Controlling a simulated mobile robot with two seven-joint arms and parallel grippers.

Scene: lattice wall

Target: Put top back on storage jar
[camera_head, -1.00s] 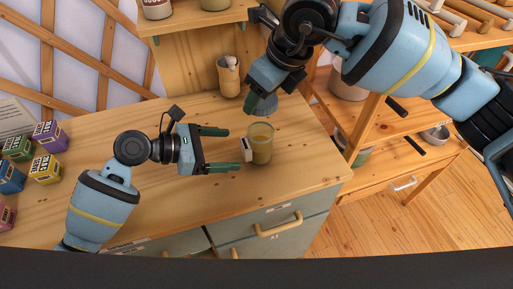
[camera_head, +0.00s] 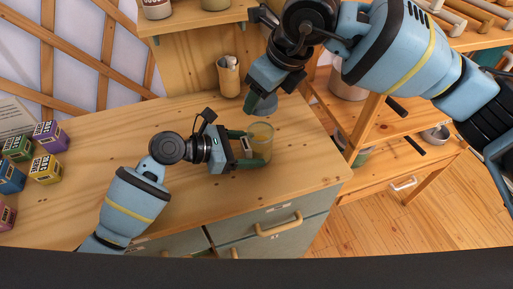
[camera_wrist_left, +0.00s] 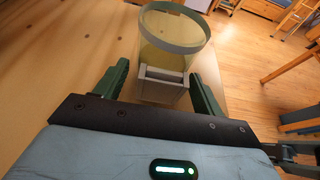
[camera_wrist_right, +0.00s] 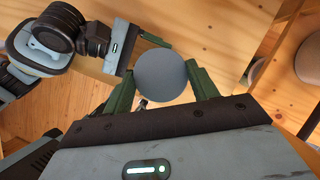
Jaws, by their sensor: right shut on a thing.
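The storage jar (camera_head: 260,143) is clear with yellowish contents and stands upright on the wooden counter near its right end. It also shows, open at the top and with a pale label, in the left wrist view (camera_wrist_left: 172,48). My left gripper (camera_head: 256,148) is open, with its green fingers on either side of the jar; whether they touch it I cannot tell. The grey-blue round top (camera_wrist_right: 163,76) is between the fingers of my right gripper (camera_wrist_right: 166,84), which is shut on it. In the head view the top (camera_head: 266,104) is held just behind the jar.
A wooden cup (camera_head: 228,76) with utensils stands at the back of the counter. Several coloured boxes (camera_head: 46,168) sit at the far left. Drawers (camera_head: 270,226) are below the front edge. A wooden shelf unit (camera_head: 385,125) stands at the right.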

